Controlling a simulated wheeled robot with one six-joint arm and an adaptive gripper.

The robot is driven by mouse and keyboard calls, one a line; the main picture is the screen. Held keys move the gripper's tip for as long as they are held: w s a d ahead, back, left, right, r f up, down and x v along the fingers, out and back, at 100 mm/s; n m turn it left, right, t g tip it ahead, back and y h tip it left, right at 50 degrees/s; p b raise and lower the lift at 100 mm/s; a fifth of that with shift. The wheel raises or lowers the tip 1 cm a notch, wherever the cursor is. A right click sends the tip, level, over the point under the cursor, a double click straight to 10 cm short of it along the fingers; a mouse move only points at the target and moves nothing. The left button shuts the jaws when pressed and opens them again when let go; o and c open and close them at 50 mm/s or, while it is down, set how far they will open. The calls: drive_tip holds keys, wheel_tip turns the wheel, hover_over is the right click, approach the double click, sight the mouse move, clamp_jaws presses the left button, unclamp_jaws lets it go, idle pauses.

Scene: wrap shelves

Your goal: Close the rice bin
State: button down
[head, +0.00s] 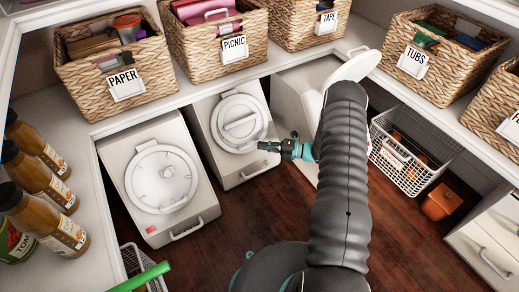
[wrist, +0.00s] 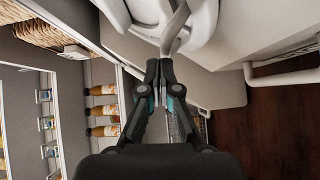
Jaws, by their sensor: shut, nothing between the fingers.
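Three white bins stand under the shelf, and I can read no name on them, so I cannot tell which is the rice bin. The left bin (head: 122,172) and middle bin (head: 202,112) have round lids lying on their tops. The right bin (head: 288,92) has a white round lid (head: 362,65) raised, partly behind my arm. My gripper (head: 262,146) is shut and empty, at the right edge of the middle bin's lid (head: 238,120). In the wrist view, my fingertips (wrist: 158,68) are close to a pale bar and white lid; contact is unclear.
Woven baskets labelled PAPER (head: 120,65), PICNIC (head: 215,38), TAPE (head: 308,22) and TUBS (head: 435,55) stand on the shelf above. Sauce bottles (head: 45,190) stand at left. A wire basket (head: 412,150) is at right. Dark wooden floor (head: 240,220) lies open in front.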

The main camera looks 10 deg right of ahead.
wheel_tip(320, 180, up, 9)
hover_over(268, 157)
drive_tip(key=s+a, duration=0.3)
drive_tip(key=s, duration=0.1)
drive_tip(key=s+a+r+n+g, duration=0.1)
drive_tip(key=a+r+n+g, duration=0.2)
drive_tip(key=a, duration=0.4)
drive_tip(key=s+a+f+n+g+h+b, duration=0.2)
drive_tip(key=s+f+n+g+h, duration=0.15)
drive_tip(key=s+f+h, duration=0.2)
drive_tip(key=s+d+f+n+h, duration=0.1)
drive_tip(key=d+f+n+h, duration=0.1)
drive_tip(key=d+f+h, duration=0.35)
drive_tip(key=w+d+f+n+t+h, duration=0.1)
drive_tip(key=w+d+f+t+h, duration=0.2)
drive_tip(key=d, duration=0.5)
drive_tip(key=shift+g+h, duration=0.4)
drive_tip(key=shift+g, duration=0.35)
drive_tip(key=shift+w+a+f+b, duration=0.35)
drive_tip(key=shift+w+f+b, duration=0.15)
drive_tip(key=shift+w+f, duration=0.7)
drive_tip(key=shift+w+a+f+b, duration=0.3)
drive_tip(key=shift+w+f+b, duration=0.4)
drive_tip(key=shift+f, duration=0.75)
drive_tip(key=shift+w+a+f+b, duration=0.35)
drive_tip(key=shift+w+f, duration=0.85)
drive_tip(key=shift+f, duration=0.15)
